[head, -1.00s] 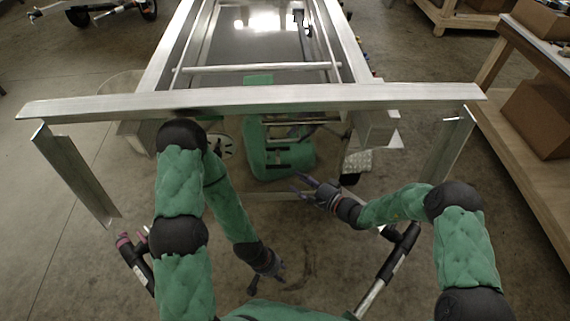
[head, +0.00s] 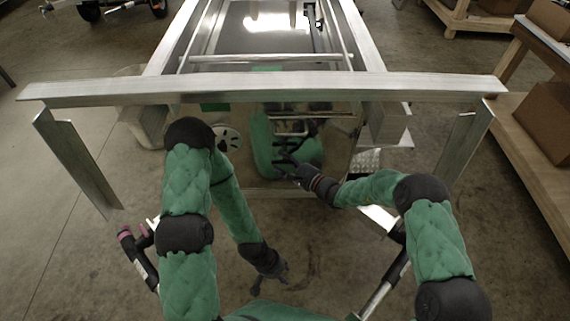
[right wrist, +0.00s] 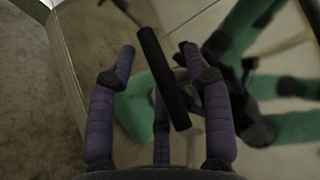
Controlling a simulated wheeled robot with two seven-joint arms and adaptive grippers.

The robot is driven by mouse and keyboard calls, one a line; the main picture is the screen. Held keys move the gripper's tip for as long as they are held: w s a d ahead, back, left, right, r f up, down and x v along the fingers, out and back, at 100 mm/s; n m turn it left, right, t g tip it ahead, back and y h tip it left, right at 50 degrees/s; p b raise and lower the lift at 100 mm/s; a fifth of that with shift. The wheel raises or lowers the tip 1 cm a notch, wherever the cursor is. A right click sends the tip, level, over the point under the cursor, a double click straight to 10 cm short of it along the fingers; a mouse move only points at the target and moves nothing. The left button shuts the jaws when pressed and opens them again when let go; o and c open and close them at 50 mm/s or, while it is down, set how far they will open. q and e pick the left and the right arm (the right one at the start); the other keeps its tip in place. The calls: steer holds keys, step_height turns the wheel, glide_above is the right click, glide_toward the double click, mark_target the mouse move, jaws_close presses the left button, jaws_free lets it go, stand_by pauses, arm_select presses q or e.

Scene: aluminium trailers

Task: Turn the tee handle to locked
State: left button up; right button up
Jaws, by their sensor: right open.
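The tee handle (right wrist: 168,85) shows in the right wrist view as a black bar, tilted from upper left to lower right. It lies between the spread fingers of my right gripper (right wrist: 157,62), which is open and not closed on it. Whether a finger touches the bar cannot be told. In the head view my right gripper (head: 279,166) is in front of the trailer's shiny end panel, and I cannot make out the handle there. My left gripper (head: 270,284) hangs low over the floor, with its fingers apart and empty.
The shiny panel (head: 347,150) mirrors my green arms. A long aluminium beam (head: 260,88) crosses above the grippers, with angled legs at both ends. A wooden bench (head: 535,150) with cardboard boxes stands at right.

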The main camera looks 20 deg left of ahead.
jaws_close()
